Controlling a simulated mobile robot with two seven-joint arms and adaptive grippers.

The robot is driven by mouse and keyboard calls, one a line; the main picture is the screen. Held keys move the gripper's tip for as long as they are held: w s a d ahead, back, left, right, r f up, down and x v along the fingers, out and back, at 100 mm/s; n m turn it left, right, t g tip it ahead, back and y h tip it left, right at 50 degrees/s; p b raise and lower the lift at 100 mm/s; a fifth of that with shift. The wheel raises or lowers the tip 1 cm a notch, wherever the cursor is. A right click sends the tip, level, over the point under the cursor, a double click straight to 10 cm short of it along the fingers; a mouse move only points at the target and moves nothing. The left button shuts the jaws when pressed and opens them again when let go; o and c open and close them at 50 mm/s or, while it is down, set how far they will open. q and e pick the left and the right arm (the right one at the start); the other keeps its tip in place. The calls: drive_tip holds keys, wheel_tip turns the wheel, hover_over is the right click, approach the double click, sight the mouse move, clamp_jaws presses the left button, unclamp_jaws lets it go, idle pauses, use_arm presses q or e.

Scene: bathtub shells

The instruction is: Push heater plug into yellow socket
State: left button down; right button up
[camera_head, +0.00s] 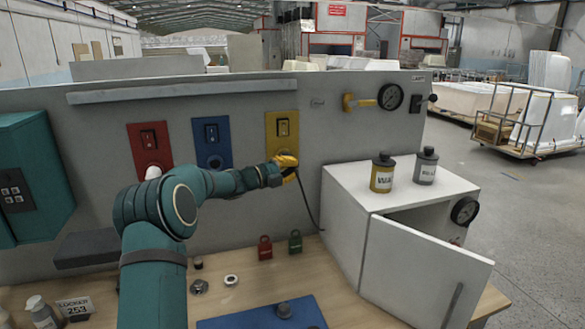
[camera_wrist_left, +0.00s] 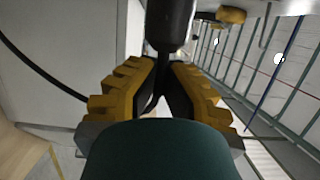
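The yellow socket plate (camera_head: 283,126) with its dark switch is on the grey panel, right of the blue and red ones. My left gripper (camera_head: 287,165) is at the plate's lower edge and covers the area below the switch. In the left wrist view its yellow-padded fingers (camera_wrist_left: 165,75) are closed on the dark cylindrical heater plug (camera_wrist_left: 170,25). The plug's black cable (camera_head: 308,204) hangs down toward the bench beside the white cabinet; a cable (camera_wrist_left: 35,68) also curves through the left wrist view. Whether the plug touches or enters the socket is hidden. My right gripper is not in view.
A red socket plate (camera_head: 150,149) and a blue one (camera_head: 212,143) are to the left. A white cabinet (camera_head: 345,205) with an open door (camera_head: 425,270) stands right of my gripper, with two cans on top. Red and green padlocks (camera_head: 265,247) stand on the bench below.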

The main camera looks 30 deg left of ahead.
use_arm(q)
drive_tip(key=shift+a, duration=0.15)
drive_tip(key=c, duration=1.1)
unclamp_jaws()
drive_tip(key=shift+w, duration=0.1)
drive_tip(key=shift+o, duration=0.2)
drive_tip(key=v, duration=1.2)
drive_tip(key=shift+f, duration=0.1)
